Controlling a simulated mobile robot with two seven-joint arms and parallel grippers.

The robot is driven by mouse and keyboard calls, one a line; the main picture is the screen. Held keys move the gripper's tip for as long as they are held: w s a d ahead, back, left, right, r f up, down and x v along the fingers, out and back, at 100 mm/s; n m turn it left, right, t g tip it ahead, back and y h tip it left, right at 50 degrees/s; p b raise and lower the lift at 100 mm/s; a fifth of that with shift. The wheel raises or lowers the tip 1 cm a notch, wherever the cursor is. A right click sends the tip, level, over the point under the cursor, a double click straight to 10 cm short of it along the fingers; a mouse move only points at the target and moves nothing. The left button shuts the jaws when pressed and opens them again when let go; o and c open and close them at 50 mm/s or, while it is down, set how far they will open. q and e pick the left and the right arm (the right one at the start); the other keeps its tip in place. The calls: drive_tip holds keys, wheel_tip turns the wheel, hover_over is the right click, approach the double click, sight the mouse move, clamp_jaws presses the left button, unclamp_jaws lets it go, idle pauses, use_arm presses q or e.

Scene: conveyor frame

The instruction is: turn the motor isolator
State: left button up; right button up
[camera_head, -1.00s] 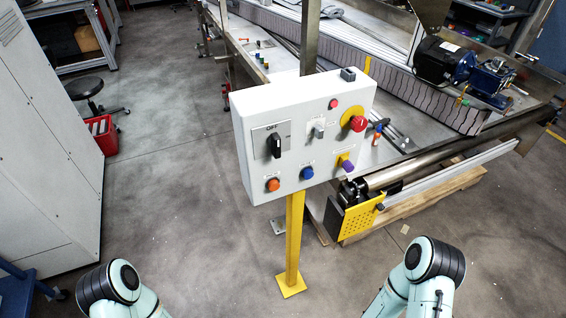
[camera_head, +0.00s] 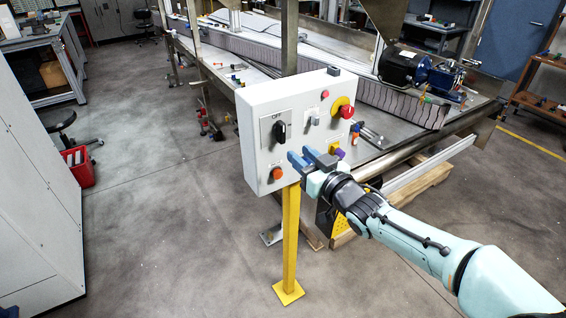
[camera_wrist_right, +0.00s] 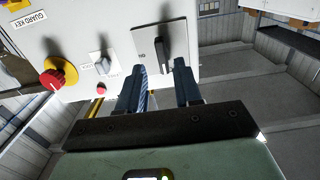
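The motor isolator (camera_head: 279,131) is a black rotary handle on a grey plate marked OFF, at the upper left of the white control box (camera_head: 257,165). The handle stands roughly upright. It also shows in the right wrist view (camera_wrist_right: 164,52), just beyond the fingertips. My right gripper (camera_head: 299,158) is in front of the box, below and right of the isolator. Its two blue fingers are apart with nothing between them, as the right wrist view (camera_wrist_right: 160,70) shows. It looks apart from the handle. My left gripper is out of view.
The box stands on a yellow post (camera_head: 290,240). Nearby on its face are a red emergency button (camera_head: 346,112), a grey switch (camera_head: 311,117), an orange button (camera_head: 277,174) and a purple knob (camera_head: 337,152).

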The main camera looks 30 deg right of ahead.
sight(284, 135)
drive_tip(key=w, duration=0.2)
drive_tip(key=w+r+p, duration=0.1)
drive_tip(key=w, duration=0.2)
drive_tip(key=w+p, duration=0.1)
drive_tip(key=w, duration=0.1)
drive_tip(key=shift+w+a+r, duration=0.2)
drive_tip(key=shift+w+a, duration=0.1)
drive_tip(key=shift+a, duration=0.05)
clamp_jaws()
drive_tip(key=m, duration=0.3)
drive_tip(key=shift+m, duration=0.4)
drive_tip(key=m, duration=0.8)
drive_tip(key=shift+m, duration=0.3)
drive_tip(key=m, duration=0.4)
drive_tip(key=shift+m, duration=0.4)
drive_tip(key=shift+o, duration=1.2)
unclamp_jaws()
